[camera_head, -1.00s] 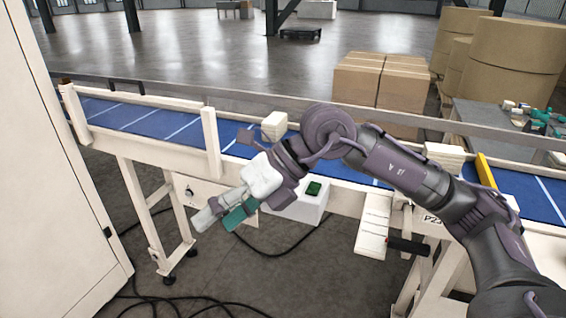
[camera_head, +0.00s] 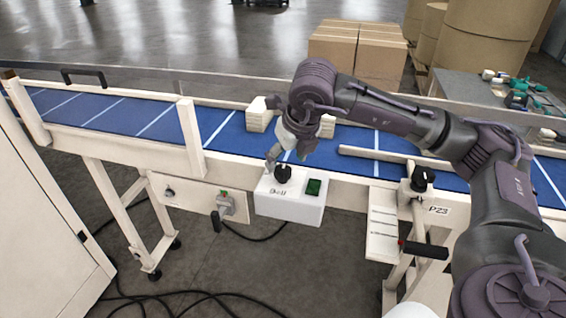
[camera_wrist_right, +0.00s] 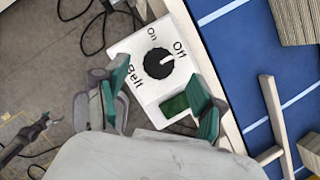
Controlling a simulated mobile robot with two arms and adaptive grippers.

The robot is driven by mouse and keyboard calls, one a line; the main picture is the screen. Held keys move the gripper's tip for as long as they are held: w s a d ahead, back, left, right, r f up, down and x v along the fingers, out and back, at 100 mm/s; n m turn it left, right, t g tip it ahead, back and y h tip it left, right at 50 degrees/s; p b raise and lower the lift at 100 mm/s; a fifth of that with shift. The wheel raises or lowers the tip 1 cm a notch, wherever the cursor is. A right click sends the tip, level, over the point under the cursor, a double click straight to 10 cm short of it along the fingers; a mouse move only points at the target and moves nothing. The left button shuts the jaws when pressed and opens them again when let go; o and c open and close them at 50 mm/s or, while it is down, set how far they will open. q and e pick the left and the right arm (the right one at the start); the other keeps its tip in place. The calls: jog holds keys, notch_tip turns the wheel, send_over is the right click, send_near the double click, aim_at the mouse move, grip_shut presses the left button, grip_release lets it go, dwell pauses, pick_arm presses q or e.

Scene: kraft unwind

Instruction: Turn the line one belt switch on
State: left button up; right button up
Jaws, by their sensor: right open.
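The belt switch is a black round knob (camera_head: 283,173) on top of a white control box (camera_head: 290,207) at the near side of the conveyor. In the right wrist view the knob (camera_wrist_right: 158,63) has a white mark directed toward the word Off; On and Belt are also printed on the box. A dark green square (camera_head: 313,187) sits beside the knob. My right gripper (camera_head: 285,158) is open and empty, pointing down just above the knob. In the wrist view its green-padded fingers (camera_wrist_right: 162,84) are spread either side of the box face, apart from the knob.
The blue conveyor belt (camera_head: 160,122) runs behind the box, with cream stacks (camera_head: 259,116) on it. A lever panel (camera_head: 226,205) is left of the box. Another black knob (camera_head: 422,179) and a red-black handle (camera_head: 424,249) are to the right. Cables lie on the floor.

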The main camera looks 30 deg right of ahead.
aim_at(283, 169)
jog(key=shift+x, duration=1.15)
jog(key=shift+f, duration=0.4)
jog(key=shift+w+f+p, duration=0.2)
jog(key=shift+f+p, duration=0.1)
jog(key=c, duration=1.1)
pick_arm(q)
jog(key=shift+w+r, duration=0.2)
jog(key=shift+w, duration=0.35)
jog(key=shift+w+r, duration=0.15)
jog(key=shift+w, duration=0.35)
pick_arm(e)
jog(key=shift+c, duration=0.2)
